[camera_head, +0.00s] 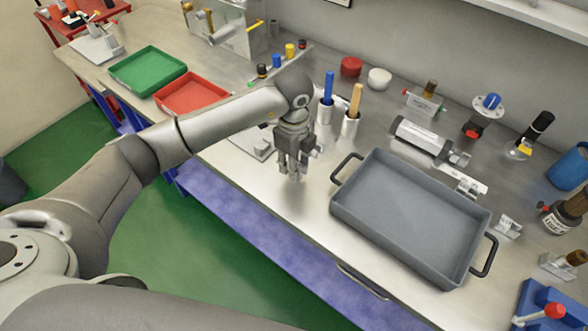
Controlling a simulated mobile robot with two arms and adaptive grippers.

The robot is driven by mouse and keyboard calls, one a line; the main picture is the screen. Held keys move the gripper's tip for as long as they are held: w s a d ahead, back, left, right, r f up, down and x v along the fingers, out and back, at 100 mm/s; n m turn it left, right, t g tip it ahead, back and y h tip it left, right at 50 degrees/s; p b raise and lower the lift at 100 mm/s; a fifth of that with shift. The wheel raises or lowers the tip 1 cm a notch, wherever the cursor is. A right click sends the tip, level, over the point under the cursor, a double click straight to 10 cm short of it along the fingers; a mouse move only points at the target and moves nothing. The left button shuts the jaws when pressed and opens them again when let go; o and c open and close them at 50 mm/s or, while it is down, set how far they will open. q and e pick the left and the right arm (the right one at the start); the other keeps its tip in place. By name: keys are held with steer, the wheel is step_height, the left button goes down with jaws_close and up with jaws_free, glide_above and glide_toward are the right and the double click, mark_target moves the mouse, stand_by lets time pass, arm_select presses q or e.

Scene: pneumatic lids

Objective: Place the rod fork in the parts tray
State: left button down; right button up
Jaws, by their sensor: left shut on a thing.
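My left gripper (292,174) points down over the bench's front strip, left of the large grey tray. Its fingers are shut on a small metal piece that is mostly hidden between them; it looks to be the rod fork, but its shape is hard to make out. The grey tray (400,230) has black handles and is empty; it looks like the parts tray. The gripper is outside its left rim. My right gripper is out of view.
A green tray (147,70) and a red tray (192,93) sit at the left. Cups with a blue-handled tool (328,88) and a yellow-handled tool (355,100) stand behind the gripper. A cylinder (420,138), small brackets (508,227) and a brown bottle (563,217) surround the grey tray.

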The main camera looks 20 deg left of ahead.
arm_select(q)
steer(key=s+r+b, duration=0.3)
steer(key=s+r, duration=0.7)
steer(key=s, duration=0.4)
steer(key=shift+a, duration=0.25)
steer(key=shift+s+d, duration=0.1)
